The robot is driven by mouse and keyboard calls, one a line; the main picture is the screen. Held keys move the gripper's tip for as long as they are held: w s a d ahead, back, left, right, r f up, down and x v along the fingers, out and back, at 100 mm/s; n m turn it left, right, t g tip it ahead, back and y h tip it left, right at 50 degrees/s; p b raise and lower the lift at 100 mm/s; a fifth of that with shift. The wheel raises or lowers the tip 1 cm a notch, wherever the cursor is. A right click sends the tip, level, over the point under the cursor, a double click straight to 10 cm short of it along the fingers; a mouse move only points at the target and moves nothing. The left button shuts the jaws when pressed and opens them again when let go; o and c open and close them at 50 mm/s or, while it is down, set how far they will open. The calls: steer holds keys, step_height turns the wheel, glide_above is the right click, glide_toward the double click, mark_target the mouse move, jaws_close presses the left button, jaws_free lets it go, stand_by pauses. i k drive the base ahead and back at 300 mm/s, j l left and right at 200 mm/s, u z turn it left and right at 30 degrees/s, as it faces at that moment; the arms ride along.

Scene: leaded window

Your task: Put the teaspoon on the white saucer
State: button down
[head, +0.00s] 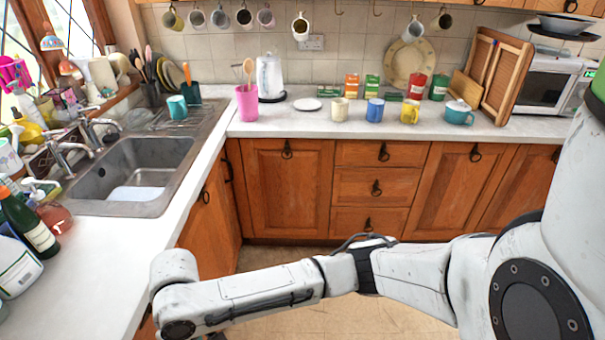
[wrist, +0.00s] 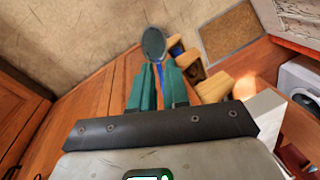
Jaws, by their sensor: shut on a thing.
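In the wrist view, my gripper (wrist: 158,82) has green fingers closed on the teaspoon (wrist: 153,43). The spoon's dark grey bowl sticks out beyond the fingertips, and much of its handle is hidden between the fingers. In the head view, my arm reaches across the lower part of the picture, low in front of the cabinets, and the spoon cannot be seen there. The white saucer (head: 307,104) lies flat on the back counter, in front of the white kettle and left of the cream mug. It looks empty, and my gripper is well away from it.
A pink cup (head: 247,103) with utensils and a white kettle (head: 269,77) stand near the saucer. To its right are a cream mug (head: 339,109), a blue mug (head: 374,109) and a yellow mug (head: 409,111). The counter (head: 290,125) in front of the saucer is clear.

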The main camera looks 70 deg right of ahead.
mark_target(308, 106)
steer(key=l+z, duration=0.15)
steer(key=l, duration=0.7)
steer(key=l+z, duration=0.1)
steer(key=l, duration=0.7)
steer(key=i+l+z, duration=0.15)
steer(key=l, duration=0.65)
